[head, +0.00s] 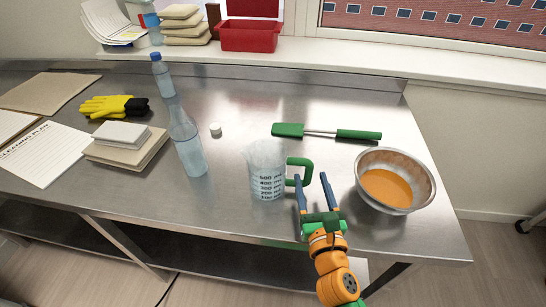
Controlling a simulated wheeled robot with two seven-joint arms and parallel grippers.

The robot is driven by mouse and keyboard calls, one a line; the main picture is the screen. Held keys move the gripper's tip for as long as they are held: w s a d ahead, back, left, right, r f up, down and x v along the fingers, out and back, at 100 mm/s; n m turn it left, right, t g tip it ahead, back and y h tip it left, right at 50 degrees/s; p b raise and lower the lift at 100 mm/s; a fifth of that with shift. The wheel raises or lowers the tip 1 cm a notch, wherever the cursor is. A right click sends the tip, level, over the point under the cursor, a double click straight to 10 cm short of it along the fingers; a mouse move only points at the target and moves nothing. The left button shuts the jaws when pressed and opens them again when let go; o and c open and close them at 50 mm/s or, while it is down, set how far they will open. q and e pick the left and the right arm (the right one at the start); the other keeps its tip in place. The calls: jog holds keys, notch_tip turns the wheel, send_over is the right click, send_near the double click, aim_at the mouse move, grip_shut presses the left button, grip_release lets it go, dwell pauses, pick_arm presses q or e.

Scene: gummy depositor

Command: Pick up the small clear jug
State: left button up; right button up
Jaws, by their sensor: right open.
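The small clear jug (267,172) stands upright on the steel table. It has dark volume markings and a green handle (302,171) on its right side. My right gripper (313,184) comes in from the bottom right and is open. Its two blue fingers point away from me, close to the handle, with the left finger by the handle's lower part. I cannot tell whether it touches. Nothing is held in the right gripper. My left gripper is not in view.
A metal bowl of orange liquid (423,188) stands right of my gripper, near the table edge. A clear bottle (187,146) stands left of the jug. A green-handled spatula (326,132) lies behind it. A white cap (216,129), yellow gloves (106,106) and stacked cloths (112,158) lie further left.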

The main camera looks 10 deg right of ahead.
aim_at(306, 164)
jog(key=shift+w+r+p, duration=0.15)
jog(key=shift+w+r, duration=0.05)
jog(key=shift+w, duration=0.25)
jog(key=shift+w+r+p, duration=0.15)
jog(key=shift+w+r, duration=0.05)
jog(key=shift+w, duration=0.25)
jog(key=w, duration=0.3)
jog(key=shift+w, duration=0.25)
jog(key=shift+w+f, duration=0.15)
jog(key=shift+w, duration=0.15)
jog(key=shift+s, duration=0.2)
grip_shut()
